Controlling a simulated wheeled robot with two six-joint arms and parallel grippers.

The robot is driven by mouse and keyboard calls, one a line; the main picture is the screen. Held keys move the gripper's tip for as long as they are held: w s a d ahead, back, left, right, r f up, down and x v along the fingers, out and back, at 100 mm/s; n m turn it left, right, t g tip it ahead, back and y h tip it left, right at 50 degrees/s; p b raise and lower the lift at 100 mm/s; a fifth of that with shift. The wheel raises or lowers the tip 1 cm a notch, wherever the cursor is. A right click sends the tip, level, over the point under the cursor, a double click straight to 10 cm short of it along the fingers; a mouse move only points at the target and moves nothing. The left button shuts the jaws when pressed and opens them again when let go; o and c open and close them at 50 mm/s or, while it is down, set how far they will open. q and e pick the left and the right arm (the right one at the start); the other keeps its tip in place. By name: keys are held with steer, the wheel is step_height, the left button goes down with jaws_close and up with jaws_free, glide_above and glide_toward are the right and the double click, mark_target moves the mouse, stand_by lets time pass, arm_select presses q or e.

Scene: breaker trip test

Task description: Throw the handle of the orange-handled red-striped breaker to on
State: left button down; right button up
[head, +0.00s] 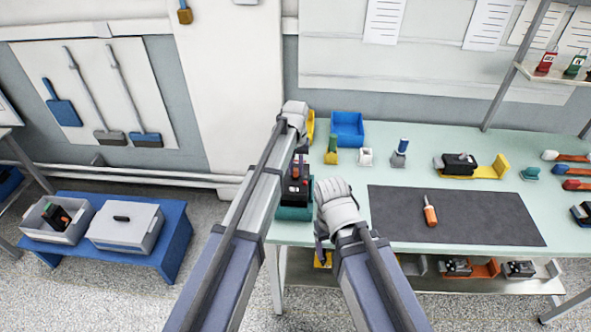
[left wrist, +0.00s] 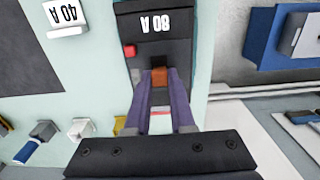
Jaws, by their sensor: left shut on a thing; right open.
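The breaker (head: 296,188) is a black block with an orange handle and a red stripe, on a teal base (head: 294,213) at the table's left end. In the left wrist view its dark face (left wrist: 155,25) carries an upside-down "80 A" label and a red button (left wrist: 129,51). My left gripper (head: 299,160) reaches down to it from above. Its two fingers are shut on the orange handle (left wrist: 160,74), which shows between the tips. The handle's exact tilt is hard to tell. My right gripper (head: 321,248) is open and empty, low by the table's front edge; its fingers are partly hidden.
A dark mat (head: 470,232) with an orange screwdriver-like tool (head: 430,212) lies right of the breaker. A blue bin (head: 347,127), small coloured blocks and another black breaker (head: 460,163) stand behind. A "40 A" tag (left wrist: 65,14) shows in the left wrist view. A blue bench (head: 170,250) holds grey boxes.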

arm_select(q)
steer(key=shift+w+f+g+b, duration=0.1)
steer(key=shift+w+g+b, duration=0.35)
steer(key=shift+g, duration=0.65)
steer(key=shift+w, duration=0.15)
steer(key=c, duration=0.8)
jaws_free()
steer(key=shift+o, duration=0.2)
step_height(320, 180, up, 8)
steer(key=w+p, duration=0.1)
steer(key=p, duration=0.7)
steer(key=shift+w, duration=0.4)
steer(key=shift+f, duration=0.15)
